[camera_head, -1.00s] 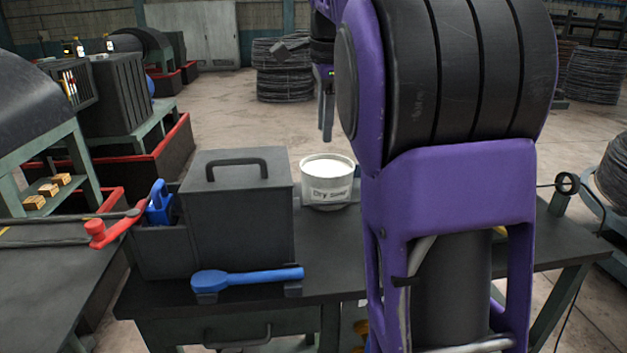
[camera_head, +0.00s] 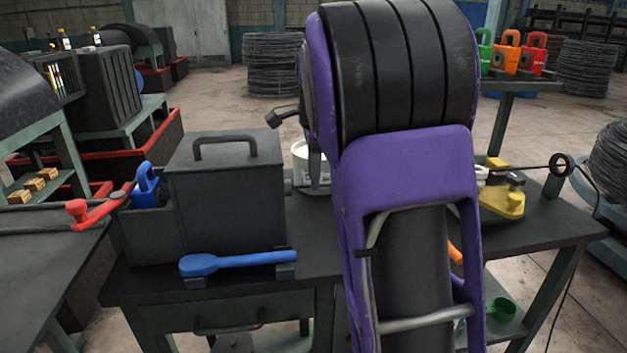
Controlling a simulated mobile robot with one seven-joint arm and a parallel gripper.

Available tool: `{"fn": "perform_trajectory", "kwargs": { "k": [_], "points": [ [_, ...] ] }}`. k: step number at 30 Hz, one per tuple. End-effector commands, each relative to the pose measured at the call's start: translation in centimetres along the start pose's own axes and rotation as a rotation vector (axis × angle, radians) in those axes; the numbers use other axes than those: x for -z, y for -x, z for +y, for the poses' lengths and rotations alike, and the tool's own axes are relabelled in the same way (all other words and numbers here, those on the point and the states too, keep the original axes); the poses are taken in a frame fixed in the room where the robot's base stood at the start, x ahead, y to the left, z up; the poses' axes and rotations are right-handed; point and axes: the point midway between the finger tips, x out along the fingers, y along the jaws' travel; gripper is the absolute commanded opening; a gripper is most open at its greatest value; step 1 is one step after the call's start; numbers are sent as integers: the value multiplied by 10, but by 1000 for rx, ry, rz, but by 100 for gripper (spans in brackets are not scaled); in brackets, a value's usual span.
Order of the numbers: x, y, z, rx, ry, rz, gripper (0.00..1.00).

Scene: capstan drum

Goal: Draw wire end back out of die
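A lidded grey box (camera_head: 225,185) with a handle stands on the dark bench, with a short stub on its right side; I cannot tell whether this holds the die. A dark wire (camera_head: 525,169) runs from behind my arm to a ring-shaped guide (camera_head: 561,165) at the right, then hangs down. Its left end is hidden or too small to tell. My gripper (camera_head: 314,165) is mostly hidden behind my purple arm.
A blue long-handled tool (camera_head: 238,262) lies at the bench front. A blue padlock (camera_head: 148,187) sits left of the box. A yellow fixture (camera_head: 503,201) stands right of my arm. Coloured padlocks (camera_head: 510,52) stand on a shelf behind. A red-ended lever (camera_head: 78,210) projects at left.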

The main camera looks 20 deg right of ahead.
Motion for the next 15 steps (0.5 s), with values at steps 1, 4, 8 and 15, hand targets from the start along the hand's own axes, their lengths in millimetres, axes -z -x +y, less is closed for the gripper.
{"fn": "perform_trajectory", "kwargs": {
  "k": [1, 4, 8, 15],
  "points": [
    [0, -5, 0, -2, 0, 0, 40],
    [0, -9, 0, -1, 0, 0, 40],
    [0, -10, 0, 0, 0, 0, 40],
    [0, -10, 0, 0, 0, 0, 24]
  ]
}}
